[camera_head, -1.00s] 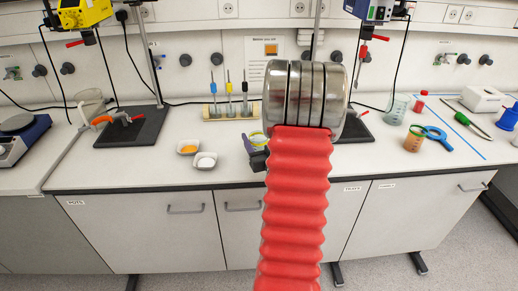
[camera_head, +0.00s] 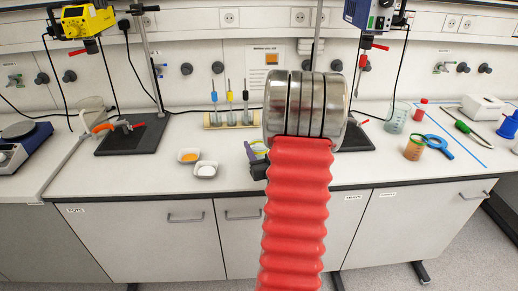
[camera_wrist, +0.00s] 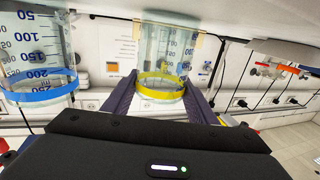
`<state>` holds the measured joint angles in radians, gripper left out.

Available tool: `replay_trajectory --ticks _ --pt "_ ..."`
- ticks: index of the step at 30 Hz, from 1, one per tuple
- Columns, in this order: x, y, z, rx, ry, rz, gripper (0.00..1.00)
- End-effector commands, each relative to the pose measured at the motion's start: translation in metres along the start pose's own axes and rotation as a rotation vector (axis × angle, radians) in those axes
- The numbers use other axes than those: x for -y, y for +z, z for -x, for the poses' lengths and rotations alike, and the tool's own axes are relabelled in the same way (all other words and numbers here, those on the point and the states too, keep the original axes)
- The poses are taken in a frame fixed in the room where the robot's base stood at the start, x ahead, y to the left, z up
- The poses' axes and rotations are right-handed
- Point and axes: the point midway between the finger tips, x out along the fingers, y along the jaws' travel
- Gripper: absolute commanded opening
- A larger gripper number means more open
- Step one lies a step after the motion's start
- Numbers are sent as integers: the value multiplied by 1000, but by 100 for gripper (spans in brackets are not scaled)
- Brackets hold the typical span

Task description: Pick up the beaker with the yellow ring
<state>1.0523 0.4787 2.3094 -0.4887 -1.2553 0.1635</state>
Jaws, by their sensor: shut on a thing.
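The beaker with the yellow ring (camera_wrist: 163,50) is between the two fingers of my gripper (camera_wrist: 162,84) in the wrist view, which shows the scene upside down. The fingers are shut on the beaker near its yellow ring. The beaker looks clear and empty. Its far end is close to the white bench top; I cannot tell whether it touches. In the head view my arm hides most of it, and only a bit of the yellow ring (camera_head: 259,147) shows beside my gripper (camera_head: 258,160), at the bench's front edge.
A beaker with a blue ring (camera_wrist: 38,90) stands close by in the wrist view. In the head view, two small dishes (camera_head: 189,156) (camera_head: 206,169) lie left of my gripper. A rack with pipettes (camera_head: 232,119) is behind. A stand base (camera_head: 352,137) is behind my arm.

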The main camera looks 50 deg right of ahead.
Motion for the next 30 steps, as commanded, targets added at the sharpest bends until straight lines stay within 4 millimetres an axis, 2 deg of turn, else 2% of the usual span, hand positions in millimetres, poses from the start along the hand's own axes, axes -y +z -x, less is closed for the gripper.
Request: replay_trajectory --ticks 14,30 --pt "-1 -19 0 -3 0 2 21" --pt "-1 -63 0 -5 1 2 21"
